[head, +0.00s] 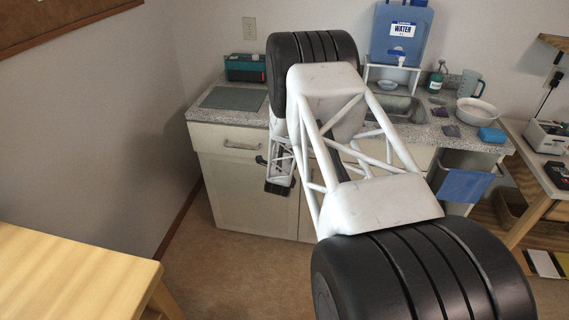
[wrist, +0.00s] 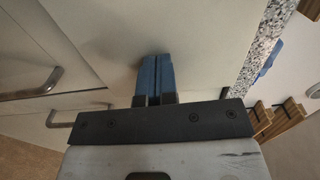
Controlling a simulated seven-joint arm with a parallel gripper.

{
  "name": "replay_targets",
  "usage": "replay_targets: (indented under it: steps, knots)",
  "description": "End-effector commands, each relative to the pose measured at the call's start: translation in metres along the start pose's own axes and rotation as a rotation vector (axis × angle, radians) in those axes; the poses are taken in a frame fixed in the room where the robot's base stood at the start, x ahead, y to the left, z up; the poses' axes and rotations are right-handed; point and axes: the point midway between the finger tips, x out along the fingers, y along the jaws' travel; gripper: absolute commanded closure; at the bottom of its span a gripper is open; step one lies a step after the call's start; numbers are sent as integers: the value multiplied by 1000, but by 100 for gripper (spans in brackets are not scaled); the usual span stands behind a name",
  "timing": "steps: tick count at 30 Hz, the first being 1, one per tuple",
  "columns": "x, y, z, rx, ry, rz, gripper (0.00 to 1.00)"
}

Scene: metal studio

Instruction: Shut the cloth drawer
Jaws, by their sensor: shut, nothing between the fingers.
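A cream drawer front (head: 222,144) with a metal bar handle (head: 241,146) sits under the left end of the counter in the head view. Whether it stands out from the cabinet is hard to tell, and no cloth shows in it. My gripper (head: 278,187) is low in front of the cabinet, just right of this drawer, partly hidden by my arm. In the wrist view my gripper (wrist: 154,62) has its blue fingers together and empty, facing a plain pale panel (wrist: 190,45). Contact with the panel cannot be told.
Bar handles (wrist: 35,86) show at the left in the wrist view. A blue cloth (head: 464,186) hangs at the right. A wooden table (head: 75,275) stands front left.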

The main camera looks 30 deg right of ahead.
Motion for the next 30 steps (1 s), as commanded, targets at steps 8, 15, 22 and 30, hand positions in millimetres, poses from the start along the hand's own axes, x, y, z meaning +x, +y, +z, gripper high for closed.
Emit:
replay_targets:
  steps: [8, 15, 22, 30]
  knots:
    - [27, 0, 0, 0, 0, 0, 100]
    - [33, -1, 0, 1, 0, 0, 100]
    - [34, 0, 0, 1, 1, 2, 100]
    - [29, 0, -1, 1, 2, 2, 100]
